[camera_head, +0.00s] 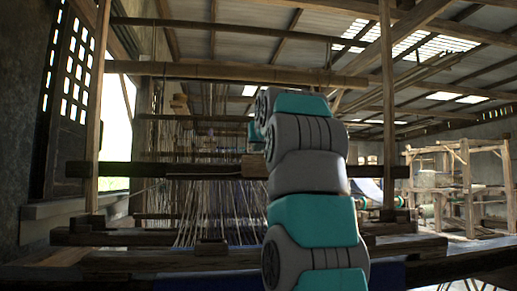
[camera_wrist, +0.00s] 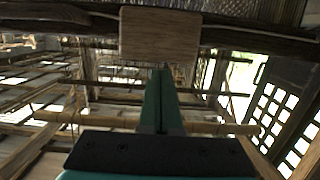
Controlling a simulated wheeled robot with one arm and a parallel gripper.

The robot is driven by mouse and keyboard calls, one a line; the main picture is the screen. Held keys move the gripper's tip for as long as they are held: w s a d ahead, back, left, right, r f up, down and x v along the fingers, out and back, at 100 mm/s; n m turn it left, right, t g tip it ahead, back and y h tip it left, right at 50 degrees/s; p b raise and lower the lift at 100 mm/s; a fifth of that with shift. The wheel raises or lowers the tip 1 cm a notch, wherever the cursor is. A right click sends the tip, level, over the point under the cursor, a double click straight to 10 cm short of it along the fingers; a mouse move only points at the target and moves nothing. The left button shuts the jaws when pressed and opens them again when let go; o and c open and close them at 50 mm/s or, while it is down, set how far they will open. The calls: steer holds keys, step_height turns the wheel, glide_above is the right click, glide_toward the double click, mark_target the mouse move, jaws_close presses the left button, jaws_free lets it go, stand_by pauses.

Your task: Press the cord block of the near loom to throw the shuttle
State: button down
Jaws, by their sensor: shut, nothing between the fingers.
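A pale wooden block, seemingly the cord block (camera_wrist: 160,36), sits against a dark beam at the top of the wrist view. In the head view, a light wooden block (camera_head: 256,165) shows on the dark cross beam, partly beside my arm. My gripper (camera_wrist: 160,72) is shut and empty, its green fingers together and pointing at the block's lower edge in the wrist view. I cannot tell whether the tips touch it. In the head view my arm hides the fingers. The near loom (camera_head: 120,240) fills the left and middle, with pale warp threads. I cannot make out the shuttle.
The dark cross beam (camera_head: 120,170) runs across the near loom. An upright post (camera_head: 97,110) stands at left and another (camera_head: 388,110) right of my arm. A second wooden frame (camera_head: 465,180) stands farther back at right. A latticed window (camera_head: 75,70) is at left.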

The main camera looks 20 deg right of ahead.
steer(key=r+b+v, duration=0.1)
steer(key=v, duration=0.9)
steer(key=shift+r, duration=0.3)
steer(key=shift+a, duration=0.1)
stand_by(0.7)
